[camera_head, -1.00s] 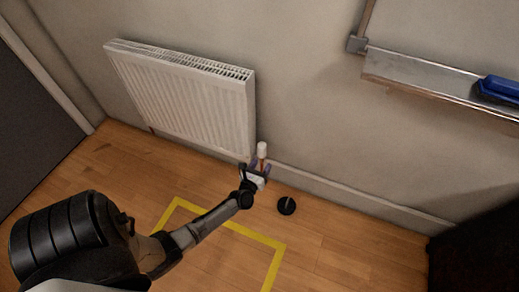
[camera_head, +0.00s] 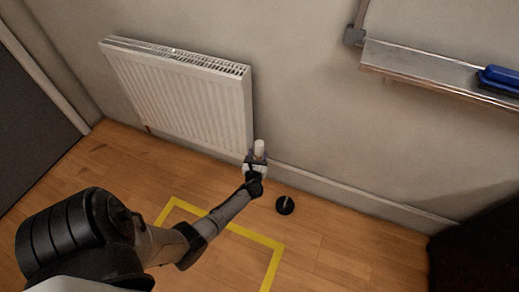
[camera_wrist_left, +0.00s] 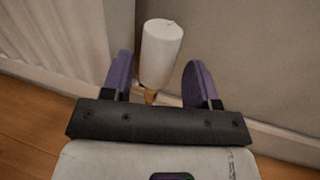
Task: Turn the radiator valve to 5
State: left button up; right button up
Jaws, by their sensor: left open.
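The white radiator valve (camera_head: 259,148) stands upright at the lower right corner of the white radiator (camera_head: 185,95). My left gripper (camera_head: 257,158) is at the valve, just in front of and below its head. In the left wrist view the valve head (camera_wrist_left: 161,50) is a white cylinder with a small mark on top and a copper-coloured stem below. The open fingers of my left gripper (camera_wrist_left: 161,82) stand on either side of it, with gaps visible. The number setting cannot be read. My right gripper is not in view.
A black round doorstop-like object (camera_head: 285,205) sits on the wooden floor, right of my gripper. Yellow tape (camera_head: 255,236) marks the floor. A metal ledge (camera_head: 425,70) with a blue eraser-like item (camera_head: 499,79) is on the wall at upper right.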

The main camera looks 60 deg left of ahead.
aim_at(259, 150)
pick_arm(q)
jog(key=b+x, duration=0.1)
jog(key=x, duration=0.2)
jog(key=shift+w+a, duration=0.25)
jog(key=shift+a, duration=0.05)
jog(key=shift+w+a+b, duration=0.25)
jog(key=shift+w+b, duration=0.05)
jog(key=shift+a, duration=0.15)
jog(key=shift+c, duration=0.3)
